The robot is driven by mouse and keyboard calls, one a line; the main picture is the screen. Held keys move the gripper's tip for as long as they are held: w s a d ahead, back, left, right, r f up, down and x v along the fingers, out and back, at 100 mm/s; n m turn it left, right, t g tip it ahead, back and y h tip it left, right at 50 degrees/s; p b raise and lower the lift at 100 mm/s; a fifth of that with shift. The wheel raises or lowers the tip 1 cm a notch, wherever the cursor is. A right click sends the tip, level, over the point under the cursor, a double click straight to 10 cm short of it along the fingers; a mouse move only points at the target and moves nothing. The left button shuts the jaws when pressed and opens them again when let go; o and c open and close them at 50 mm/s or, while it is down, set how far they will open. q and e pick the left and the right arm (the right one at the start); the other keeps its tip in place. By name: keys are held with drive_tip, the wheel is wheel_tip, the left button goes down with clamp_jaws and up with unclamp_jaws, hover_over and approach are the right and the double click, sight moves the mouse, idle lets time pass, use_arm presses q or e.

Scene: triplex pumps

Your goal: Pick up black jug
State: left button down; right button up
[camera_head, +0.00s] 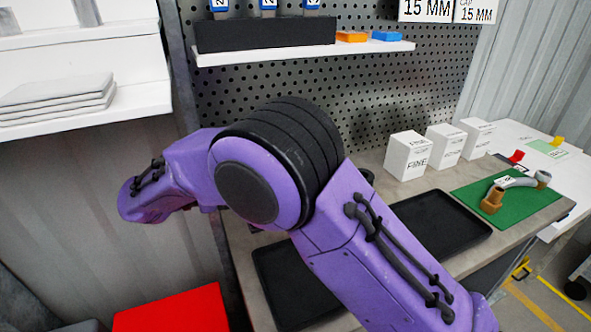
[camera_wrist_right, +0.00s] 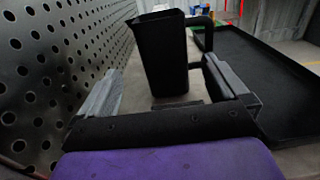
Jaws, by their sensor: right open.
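The black jug (camera_wrist_right: 163,62) stands upright on the bench in the right wrist view, with its handle (camera_wrist_right: 206,38) on the right side. My right gripper (camera_wrist_right: 163,72) is open, one finger to the left of the jug and the other to the right, near the handle. Gaps show between the jug's body and both fingers. I cannot tell how far the jug reaches in between the fingers. In the head view my purple right arm covers most of the middle, and its gripper and most of the jug are hidden. My left gripper is not in view.
A perforated panel (camera_head: 365,100) rises behind the bench, close on the left in the wrist view. Black trays (camera_head: 440,222) lie on the bench; one (camera_wrist_right: 262,75) is right of the gripper. White boxes (camera_head: 408,156) and a green mat (camera_head: 530,207) with a pipe part are farther right.

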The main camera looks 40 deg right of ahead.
drive_tip(key=x, duration=0.6)
drive_tip(key=f+p+x, duration=0.1)
drive_tip(key=x, duration=0.2)
drive_tip(key=shift+s+d, duration=0.2)
drive_tip(key=shift+s, duration=0.1)
drive_tip(key=shift+a, duration=0.15)
drive_tip(key=shift+c, duration=0.9)
drive_tip(key=c, duration=0.9)
